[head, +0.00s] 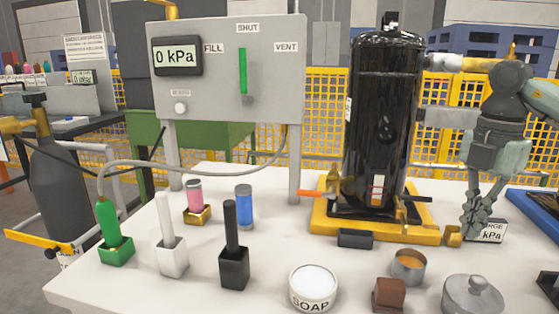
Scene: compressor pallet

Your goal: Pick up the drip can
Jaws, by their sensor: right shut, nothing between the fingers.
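A small open grey metal can (400,274) with amber liquid in it, which looks like the drip can, stands upright near the front right of the white table. My right gripper (472,232) points down with its fingers shut and empty. In the picture it is above and to the right of the can, apart from it, in front of a small white kPa display (492,231) that it partly hides. My left gripper is not in view.
A black compressor (383,110) stands on a yellow pallet (375,232) behind the can. A brown block (389,293), a lidded metal pot (472,297) and a soap tub (313,287) crowd the can's front and sides. A yellow block (453,236) sits beside the gripper.

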